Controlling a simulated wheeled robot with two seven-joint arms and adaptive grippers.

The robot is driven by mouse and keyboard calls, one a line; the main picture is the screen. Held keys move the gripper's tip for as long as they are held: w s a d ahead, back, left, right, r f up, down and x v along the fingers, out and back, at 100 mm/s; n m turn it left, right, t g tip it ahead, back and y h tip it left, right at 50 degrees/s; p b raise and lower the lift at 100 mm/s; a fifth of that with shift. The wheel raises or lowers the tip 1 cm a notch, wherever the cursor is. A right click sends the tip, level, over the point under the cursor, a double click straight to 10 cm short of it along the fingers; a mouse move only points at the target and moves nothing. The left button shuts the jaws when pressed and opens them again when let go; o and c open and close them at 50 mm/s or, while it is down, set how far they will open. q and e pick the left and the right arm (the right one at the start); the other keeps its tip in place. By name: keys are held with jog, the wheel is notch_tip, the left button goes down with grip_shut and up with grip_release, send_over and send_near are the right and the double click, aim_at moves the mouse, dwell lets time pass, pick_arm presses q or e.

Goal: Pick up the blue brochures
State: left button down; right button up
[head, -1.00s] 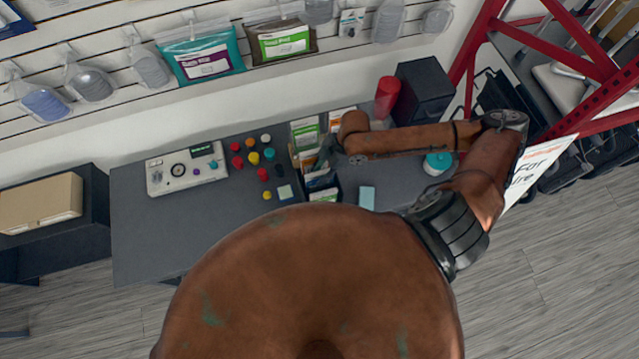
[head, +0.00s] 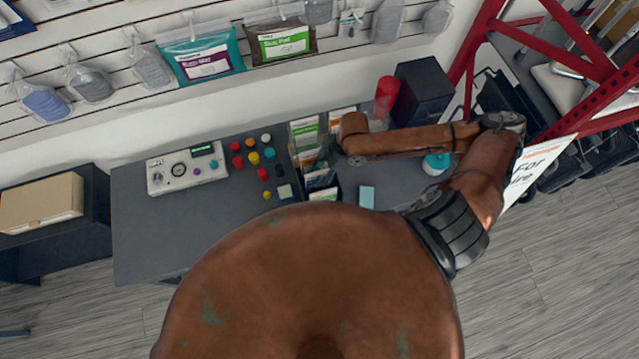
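A dark brochure rack (head: 296,168) stands on the grey table and holds several brochures. Green-and-white ones (head: 304,133) are at its back left, and orange-and-white ones (head: 342,116) at its back right. A bluish set (head: 320,180), apparently the blue brochures, sits nearer the front, with a green one in front of it. My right arm reaches in from the right over the table. Its wrist end and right gripper (head: 354,159) are beside the rack, at its right. The fingers are too small and shadowed to read. My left gripper is not in view.
A control box (head: 187,168) and several coloured knobs (head: 253,158) are left of the rack. A light blue block (head: 367,197), a teal-lidded jar (head: 437,163), a red cylinder (head: 387,98) and a black box (head: 425,88) are to the right. A red metal frame (head: 600,110) stands at far right.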

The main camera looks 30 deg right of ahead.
jog(key=shift+c, duration=0.4)
grip_shut()
dwell(0.4)
